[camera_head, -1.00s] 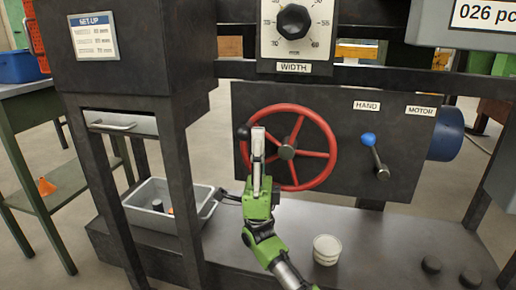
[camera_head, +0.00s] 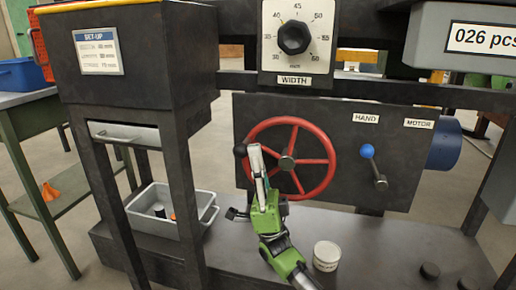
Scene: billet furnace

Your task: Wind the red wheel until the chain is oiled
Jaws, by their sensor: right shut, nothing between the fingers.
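The red wheel (camera_head: 331,178) stands upright on the front of a dark machine housing, with a grey hub and red spokes. Its dark handle knob (camera_head: 240,150) is at the left of the rim. My right gripper (camera_head: 254,149) is upright in front of the wheel's left side, shut and empty, its fingertips close to the right of the knob. I cannot tell whether they touch it. I see no chain or oil. My left gripper is not in view.
A blue-knobbed lever (camera_head: 367,152) sits below the HAND label, right of the wheel. A pale tin (camera_head: 327,256) and dark round pieces (camera_head: 429,270) stand on the ledge. A grey bin (camera_head: 186,226) with small parts is at left. A WIDTH dial (camera_head: 294,39) is above.

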